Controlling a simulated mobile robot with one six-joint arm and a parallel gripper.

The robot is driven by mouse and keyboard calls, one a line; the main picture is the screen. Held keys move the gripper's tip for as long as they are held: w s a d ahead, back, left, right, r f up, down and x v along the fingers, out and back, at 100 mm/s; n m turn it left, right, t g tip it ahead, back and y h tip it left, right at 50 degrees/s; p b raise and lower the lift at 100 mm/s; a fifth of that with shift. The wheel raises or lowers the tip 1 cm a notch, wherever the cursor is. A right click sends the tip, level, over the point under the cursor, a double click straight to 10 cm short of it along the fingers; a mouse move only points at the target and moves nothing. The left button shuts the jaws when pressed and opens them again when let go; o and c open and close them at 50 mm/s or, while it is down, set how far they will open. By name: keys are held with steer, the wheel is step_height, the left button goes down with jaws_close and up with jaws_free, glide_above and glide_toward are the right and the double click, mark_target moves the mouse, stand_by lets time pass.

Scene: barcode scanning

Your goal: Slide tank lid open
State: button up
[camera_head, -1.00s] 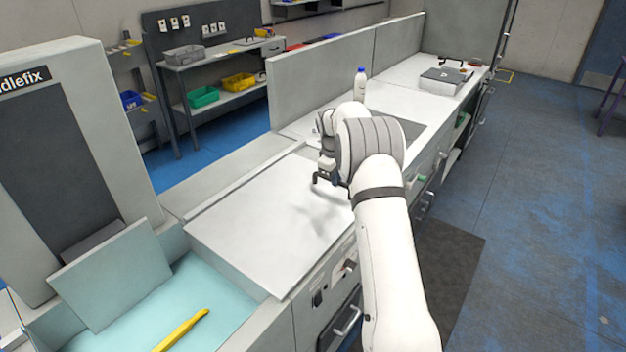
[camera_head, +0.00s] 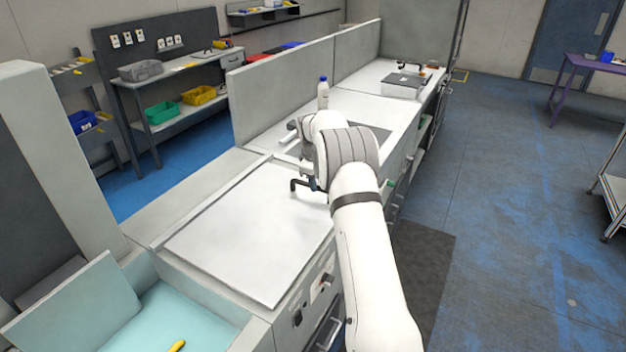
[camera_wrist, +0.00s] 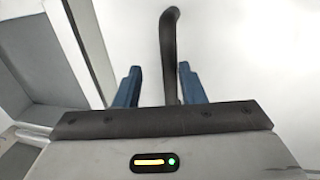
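The tank lid (camera_head: 245,235) is a flat white panel lying on the long bench in the head view. It fills most of the wrist view as a white surface (camera_wrist: 240,50). A dark bent handle (camera_head: 296,184) stands up near its far end. My gripper (camera_head: 312,184) is low over the lid at this handle. In the wrist view the handle (camera_wrist: 169,45) runs between the two blue fingers of my gripper (camera_wrist: 160,85), nearer the right finger. Gaps show on both sides, so the fingers are open around it. The space under the lid is hidden.
An open pale teal basin (camera_head: 185,318) with a yellow object (camera_head: 177,346) is at the near left. A white bottle with a blue cap (camera_head: 323,93) stands beyond my arm. A low grey partition (camera_head: 285,85) runs behind the bench.

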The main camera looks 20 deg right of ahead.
steer(key=shift+s+a, duration=0.15)
steer(key=b+v, duration=0.1)
steer(key=v, duration=0.7)
steer(key=shift+s+f, duration=0.1)
